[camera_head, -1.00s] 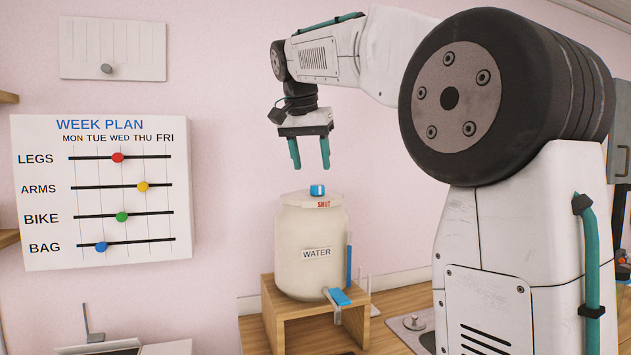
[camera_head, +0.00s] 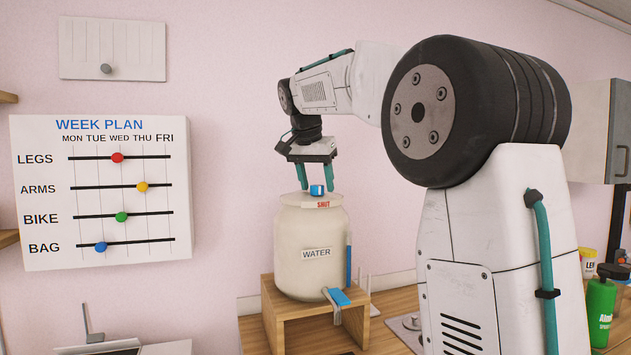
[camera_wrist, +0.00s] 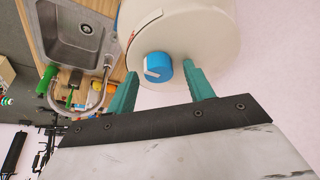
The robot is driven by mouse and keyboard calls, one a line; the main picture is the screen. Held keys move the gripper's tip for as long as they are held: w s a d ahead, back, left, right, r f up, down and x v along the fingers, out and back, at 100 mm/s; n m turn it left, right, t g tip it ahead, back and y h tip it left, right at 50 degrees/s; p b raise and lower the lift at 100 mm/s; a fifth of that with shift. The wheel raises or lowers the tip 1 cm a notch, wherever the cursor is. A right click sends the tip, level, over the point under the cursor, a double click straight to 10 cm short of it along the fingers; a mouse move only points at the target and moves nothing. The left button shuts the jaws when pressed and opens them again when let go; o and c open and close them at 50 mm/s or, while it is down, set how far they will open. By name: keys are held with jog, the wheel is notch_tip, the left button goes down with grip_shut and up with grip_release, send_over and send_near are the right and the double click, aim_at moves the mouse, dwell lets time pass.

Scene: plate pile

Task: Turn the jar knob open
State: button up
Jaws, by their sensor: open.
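A cream jar (camera_head: 308,270) labelled WATER stands upright on a small wooden stand. On its lid sits a blue knob (camera_head: 317,191) with a white mark, above a label reading SHUT. The knob also shows in the wrist view (camera_wrist: 158,67). My gripper (camera_head: 316,189) points down over the lid, its two teal fingers open and apart on either side of the knob. In the wrist view my gripper (camera_wrist: 158,88) has the knob between and a little beyond its fingers. I cannot tell whether either finger touches it. A blue tap lever (camera_head: 337,297) is at the jar's lower front.
The wooden stand (camera_head: 316,288) rests on the counter. A sink (camera_wrist: 75,42) lies beside the jar in the wrist view. A green spray bottle (camera_head: 600,312) stands at the far right. A week plan board (camera_head: 100,192) hangs on the wall at left.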

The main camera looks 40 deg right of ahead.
jog(key=shift+c, duration=0.2)
jog(key=c, duration=0.9)
jog(key=shift+n, duration=0.4)
jog(key=n, duration=0.1)
jog(key=n+t+y, duration=0.1)
jog(key=n, duration=0.1)
jog(key=shift+s+d+n, duration=0.1)
jog(key=shift+d+n, duration=0.05)
jog(key=shift+n, duration=0.15)
jog(key=n+t+y, duration=0.1)
jog(key=n, duration=0.3)
jog(key=shift+n+y, duration=0.3)
jog(key=shift+y, duration=0.1)
jog(key=n, duration=0.2)
jog(key=n+y, duration=0.1)
jog(key=n, duration=0.1)
jog(key=shift+d+y, duration=0.15)
jog(key=shift+y, duration=0.15)
jog(key=n, duration=0.2)
jog(key=n+y, duration=0.1)
jog(key=n, duration=0.1)
jog(key=shift+n+y, duration=0.3)
jog(key=shift+n, duration=0.3)
